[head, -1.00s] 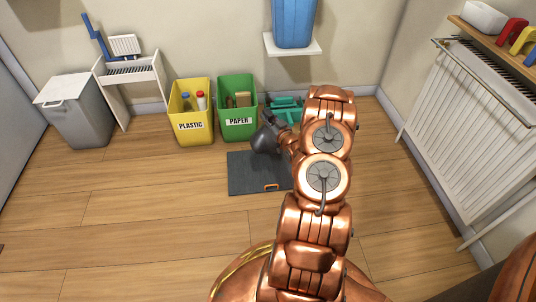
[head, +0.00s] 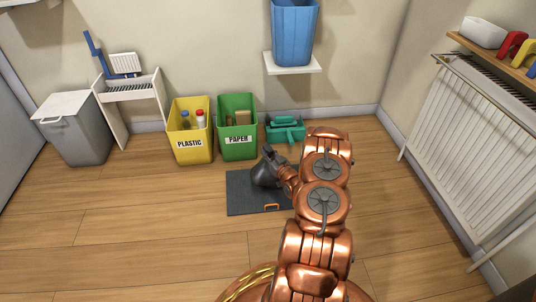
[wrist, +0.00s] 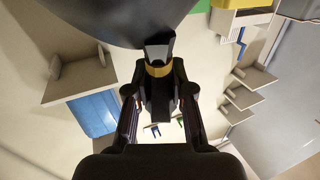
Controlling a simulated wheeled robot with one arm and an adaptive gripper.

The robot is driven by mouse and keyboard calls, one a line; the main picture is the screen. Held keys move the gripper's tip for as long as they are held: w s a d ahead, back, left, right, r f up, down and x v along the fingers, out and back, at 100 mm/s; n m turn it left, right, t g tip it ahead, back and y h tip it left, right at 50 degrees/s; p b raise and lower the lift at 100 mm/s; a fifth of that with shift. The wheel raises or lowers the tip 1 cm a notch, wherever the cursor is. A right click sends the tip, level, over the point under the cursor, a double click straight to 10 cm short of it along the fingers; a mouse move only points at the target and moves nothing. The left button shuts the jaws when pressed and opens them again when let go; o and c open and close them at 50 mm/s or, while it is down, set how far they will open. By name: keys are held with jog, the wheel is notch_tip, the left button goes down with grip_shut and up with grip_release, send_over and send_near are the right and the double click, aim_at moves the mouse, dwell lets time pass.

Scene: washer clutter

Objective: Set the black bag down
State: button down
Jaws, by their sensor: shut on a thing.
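The black bag (head: 265,173) is a dark rounded bundle with a narrow gathered neck, roughly upright. In the head view it appears over the back part of a dark grey floor panel (head: 245,203) with an orange handle (head: 271,207). I cannot tell whether its bottom touches the panel. My gripper (head: 272,155) is at the bag's neck, partly hidden by the bag and arm. In the wrist view my gripper (wrist: 158,100) is shut on the neck by a yellow band, and the bag's dark body (wrist: 110,20) fills the top.
A yellow plastic bin (head: 190,145) and a green paper bin (head: 238,145) stand behind the panel. A teal box (head: 286,132) is by the wall below a shelf holding a blue bin (head: 294,35). A radiator (head: 465,140) stands right. Floor to the left (head: 130,215) is clear.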

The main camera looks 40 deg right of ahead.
jog(key=c, duration=1)
grip_release()
jog(key=shift+r, duration=0.1)
